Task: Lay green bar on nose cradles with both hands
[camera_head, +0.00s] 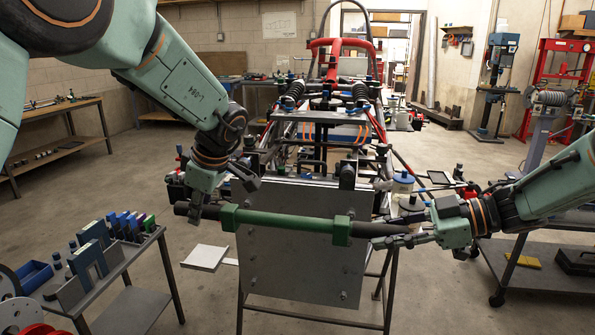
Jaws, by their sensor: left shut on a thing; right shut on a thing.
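The green bar (287,222) has a green middle, two green collars and dark ends, and is held nearly level, its right end slightly lower in the picture. It spans in front of the grey front plate (300,262) of the chassis. My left gripper (198,208) is shut on its dark left end. My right gripper (404,234) is shut on its dark right end. Dark upright fittings stand at the chassis nose, one at the right (347,175); I cannot tell which are the nose cradles. The bar appears below them in the picture.
The tube chassis (325,120) stands on a stand behind the bar. A cart with blue and grey blocks (92,248) is at lower left. A dark-topped cart (535,268) is at right, below my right arm.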

